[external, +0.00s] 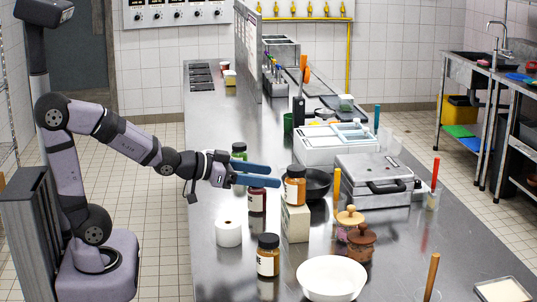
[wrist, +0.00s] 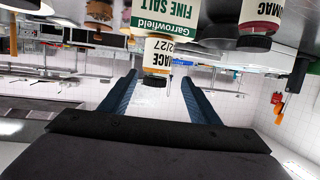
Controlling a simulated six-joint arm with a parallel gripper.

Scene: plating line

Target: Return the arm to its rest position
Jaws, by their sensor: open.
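My gripper (external: 278,176) is at the end of the outstretched arm, over the near left part of the steel counter. Its two blue fingers point right and are apart, with nothing held between them. In the external view the fingertips end close to the left side of an orange-filled jar (external: 295,187) with a black lid, standing on a pale box (external: 296,223). In the upside-down wrist view, the gripper (wrist: 160,78) faces this jar (wrist: 158,52), which shows between the fingers near their tips. The box reads "Fine Salt" (wrist: 153,18). I cannot tell the exact gap to the jar.
A dark red jar (external: 257,201) stands below the fingers, and a green jar (external: 239,152) behind them. A black bowl (external: 317,183) is right. The aisle left of the counter is open.

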